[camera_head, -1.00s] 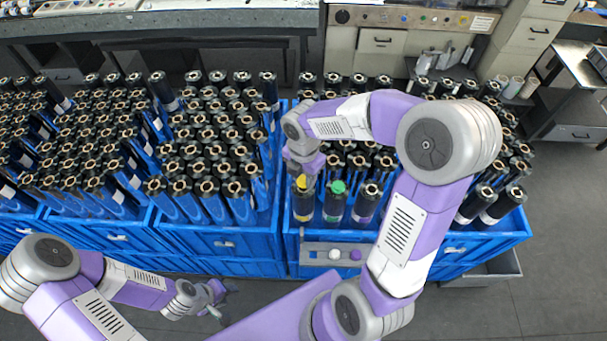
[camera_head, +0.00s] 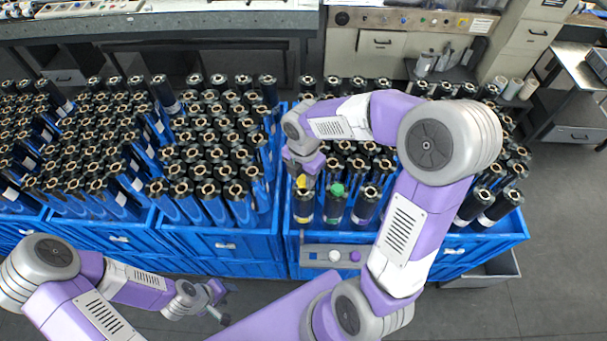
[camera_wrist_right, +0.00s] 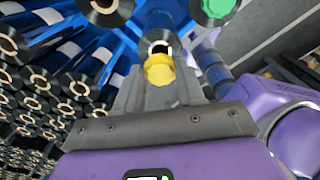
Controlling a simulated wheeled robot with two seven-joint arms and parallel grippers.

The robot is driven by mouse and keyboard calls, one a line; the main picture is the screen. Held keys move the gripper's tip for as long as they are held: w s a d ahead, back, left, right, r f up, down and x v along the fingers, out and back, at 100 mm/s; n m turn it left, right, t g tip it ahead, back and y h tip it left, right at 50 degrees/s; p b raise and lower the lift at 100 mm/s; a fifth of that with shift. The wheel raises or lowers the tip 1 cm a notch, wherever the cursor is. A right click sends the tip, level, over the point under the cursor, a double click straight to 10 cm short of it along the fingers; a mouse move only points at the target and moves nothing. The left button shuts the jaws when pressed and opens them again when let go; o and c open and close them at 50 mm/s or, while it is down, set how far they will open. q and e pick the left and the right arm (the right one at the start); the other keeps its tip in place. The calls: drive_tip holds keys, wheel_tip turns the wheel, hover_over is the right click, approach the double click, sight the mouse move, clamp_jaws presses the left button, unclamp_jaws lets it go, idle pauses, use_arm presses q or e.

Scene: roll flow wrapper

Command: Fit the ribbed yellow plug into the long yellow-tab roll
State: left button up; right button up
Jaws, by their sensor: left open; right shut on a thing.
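My right gripper (camera_head: 302,174) is shut on the ribbed yellow plug (camera_head: 301,183), above a black-topped roll (camera_head: 303,206) with a yellow band at the front of the blue crate. In the right wrist view, the plug (camera_wrist_right: 159,70) sits between the fingertips of the right gripper (camera_wrist_right: 160,88). Part of the roll's dark core opening (camera_wrist_right: 161,47) shows just past the plug. I cannot tell whether the plug touches or enters the core. My left gripper (camera_head: 217,301) is open and empty, low in front of the crates.
Beside that roll stands one with a green plug (camera_head: 337,189), then a purple-banded roll (camera_head: 368,200). A white plug (camera_head: 334,255) and a purple plug (camera_head: 354,255) sit on a grey ledge (camera_head: 312,256) on the crate front. Crates (camera_head: 228,243) packed with rolls fill the left.

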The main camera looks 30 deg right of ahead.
sight(304, 179)
idle(0.5)
drive_tip(key=o, duration=0.7)
drive_tip(key=shift+r, duration=5.5)
